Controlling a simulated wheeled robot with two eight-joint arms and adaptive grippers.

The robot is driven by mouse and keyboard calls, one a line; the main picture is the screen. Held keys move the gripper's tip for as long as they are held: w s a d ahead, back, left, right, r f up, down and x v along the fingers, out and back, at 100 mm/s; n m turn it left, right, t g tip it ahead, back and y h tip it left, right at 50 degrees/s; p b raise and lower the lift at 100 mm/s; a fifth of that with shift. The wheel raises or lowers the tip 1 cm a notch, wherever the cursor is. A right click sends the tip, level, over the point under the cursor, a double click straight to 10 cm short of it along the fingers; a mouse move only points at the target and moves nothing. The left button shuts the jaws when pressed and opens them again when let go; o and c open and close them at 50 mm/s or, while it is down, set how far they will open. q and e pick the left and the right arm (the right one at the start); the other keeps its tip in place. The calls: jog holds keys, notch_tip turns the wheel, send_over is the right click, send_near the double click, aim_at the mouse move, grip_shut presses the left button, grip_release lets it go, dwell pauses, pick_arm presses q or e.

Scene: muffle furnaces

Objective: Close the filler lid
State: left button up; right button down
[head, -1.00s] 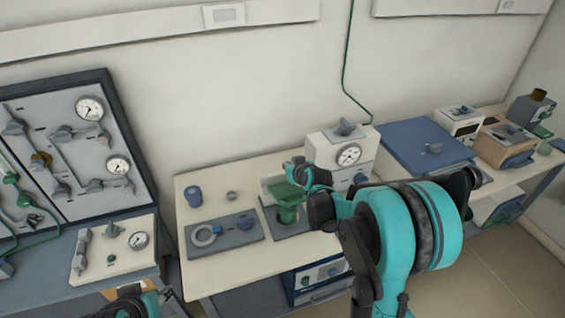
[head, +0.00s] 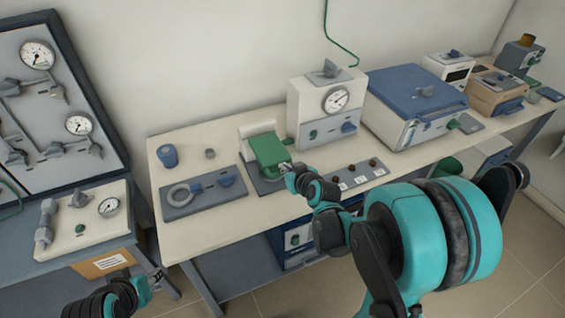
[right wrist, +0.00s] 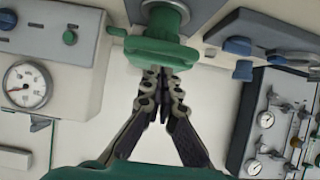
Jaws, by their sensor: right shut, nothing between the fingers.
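The green filler lid (head: 268,150) is on the filler at the middle of the bench. In the head view its broad face shows and the filler neck is mostly hidden. My right gripper (head: 287,168) is at the lid's near right edge. I cannot tell whether the lid is fully seated. My left gripper (head: 150,283) is low at the left, its fingers too small to judge.
A white gauge box (head: 325,110) stands just right of the filler. A dark plate with a ring (head: 190,198) lies to its left, and a blue cup (head: 167,156) behind that.

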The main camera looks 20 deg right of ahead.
pick_arm(q)
jog(key=shift+s+f+b, duration=0.15)
jog(key=shift+f+b, duration=0.6)
jog(key=shift+f, duration=0.15)
jog(key=shift+s+f+b, duration=0.1)
jog(key=shift+f+b, duration=0.6)
jog(key=shift+f, duration=0.15)
pick_arm(e)
jog(key=shift+s+f, duration=0.3)
jog(key=shift+f, duration=0.75)
jog(key=shift+s+f, duration=0.25)
jog(key=shift+f, duration=0.75)
